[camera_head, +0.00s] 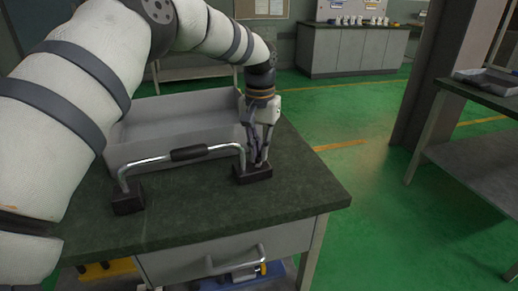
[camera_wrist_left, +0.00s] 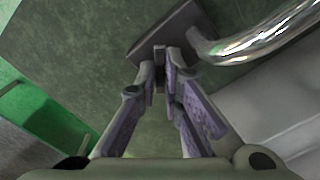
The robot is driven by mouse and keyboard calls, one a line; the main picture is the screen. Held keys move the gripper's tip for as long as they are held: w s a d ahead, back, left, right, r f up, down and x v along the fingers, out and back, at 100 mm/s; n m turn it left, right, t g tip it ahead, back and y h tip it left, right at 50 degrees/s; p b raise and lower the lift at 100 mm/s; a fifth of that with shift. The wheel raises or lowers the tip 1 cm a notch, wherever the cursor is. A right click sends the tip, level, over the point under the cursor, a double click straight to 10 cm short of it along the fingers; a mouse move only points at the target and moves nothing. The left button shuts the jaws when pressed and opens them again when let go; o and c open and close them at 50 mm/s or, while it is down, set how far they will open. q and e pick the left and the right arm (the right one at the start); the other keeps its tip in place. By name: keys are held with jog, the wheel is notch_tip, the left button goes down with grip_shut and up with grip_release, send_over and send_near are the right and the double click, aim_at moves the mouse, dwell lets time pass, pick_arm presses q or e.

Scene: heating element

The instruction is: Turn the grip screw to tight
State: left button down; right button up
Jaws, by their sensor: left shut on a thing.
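A heating element, a bent shiny metal tube (camera_head: 142,164) with a black sleeve (camera_head: 188,153), spans two black blocks on the dark green tabletop. The left block (camera_head: 128,200) stands free. My left gripper (camera_head: 258,161) points down onto the right block (camera_head: 252,176), with its fingertips close together at the block's top. In the left wrist view the fingers (camera_wrist_left: 164,66) meet over the block (camera_wrist_left: 186,27), beside the tube (camera_wrist_left: 262,38). My right gripper is not in view.
A grey open tray (camera_head: 170,107) stands on the table just behind the tube. The table's right edge is close to the right block, with open green floor beyond. A drawer (camera_head: 225,262) is below the front edge. The tabletop in front of the blocks is clear.

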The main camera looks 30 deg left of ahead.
aim_at(259, 154)
pick_arm(q)
jog(key=m, duration=0.4)
jog(key=shift+m, duration=2.8)
jog(key=c, duration=1.7)
grip_release()
notch_tip(259, 154, up, 12)
